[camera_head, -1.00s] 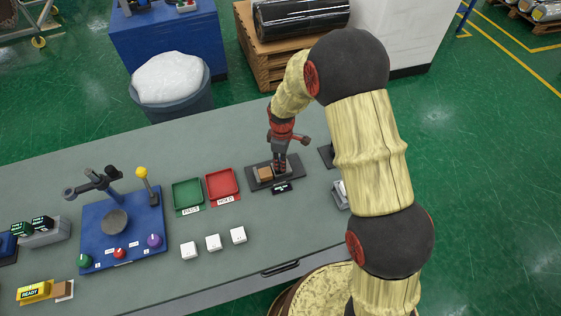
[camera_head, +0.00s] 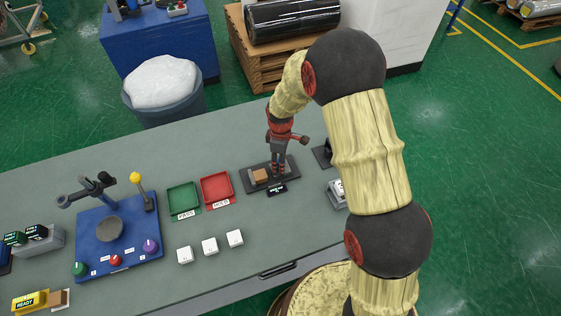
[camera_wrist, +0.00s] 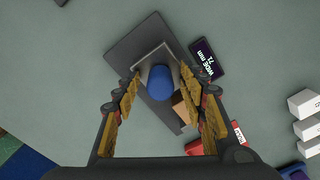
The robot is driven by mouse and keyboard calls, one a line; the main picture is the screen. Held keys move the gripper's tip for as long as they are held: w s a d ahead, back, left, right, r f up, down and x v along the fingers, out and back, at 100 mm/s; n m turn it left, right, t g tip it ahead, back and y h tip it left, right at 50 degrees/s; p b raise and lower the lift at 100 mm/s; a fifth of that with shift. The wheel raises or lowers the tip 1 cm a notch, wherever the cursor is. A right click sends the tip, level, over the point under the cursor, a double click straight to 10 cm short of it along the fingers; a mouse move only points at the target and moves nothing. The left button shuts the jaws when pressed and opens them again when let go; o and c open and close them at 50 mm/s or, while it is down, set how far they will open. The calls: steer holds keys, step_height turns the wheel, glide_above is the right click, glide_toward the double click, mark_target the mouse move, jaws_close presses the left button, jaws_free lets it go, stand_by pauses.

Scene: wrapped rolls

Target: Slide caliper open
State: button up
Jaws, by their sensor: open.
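The caliper is a dark flat plate (camera_head: 284,172) on the bench, with a small display (camera_head: 277,189) in front of it. In the wrist view its plate (camera_wrist: 138,47) carries a grey bracket with a blue round knob (camera_wrist: 160,84). A brown block (camera_wrist: 182,110) lies beside the bracket; it also shows in the head view (camera_head: 260,176). The display (camera_wrist: 207,58) shows small text that reads roughly as a number in mm. My gripper (camera_wrist: 160,92) points down over the caliper, open, with its fingers on either side of the knob. Contact with the knob cannot be told.
A red tray (camera_head: 216,188) and a green tray (camera_head: 183,200) lie left of the caliper. Several white blocks (camera_head: 209,246) stand in front of them. A blue panel (camera_head: 92,261) with knobs and a lever is further left. A grey device (camera_head: 335,194) sits right of the caliper.

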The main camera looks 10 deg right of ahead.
step_height(320, 180, up, 12)
stand_by(0.5)
stand_by(0.5)
steer(key=s+d+r+m+t+b, duration=0.2)
steer(key=s+d+r+m, duration=0.1)
steer(key=s, duration=0.6)
steer(key=s+d+r+m+t+b, duration=0.1)
steer(key=s+d+r+m+b, duration=0.2)
steer(key=s+r+m, duration=0.3)
steer(key=s+d+r+m+t+b, duration=0.2)
steer(key=s+r, duration=0.4)
steer(key=s, duration=0.6)
steer(key=shift+s+d+r+m+t+b, duration=0.3)
steer(key=shift+d+m+b, duration=0.35)
steer(key=shift+m, duration=0.65)
steer(key=shift+s+d+f, duration=0.1)
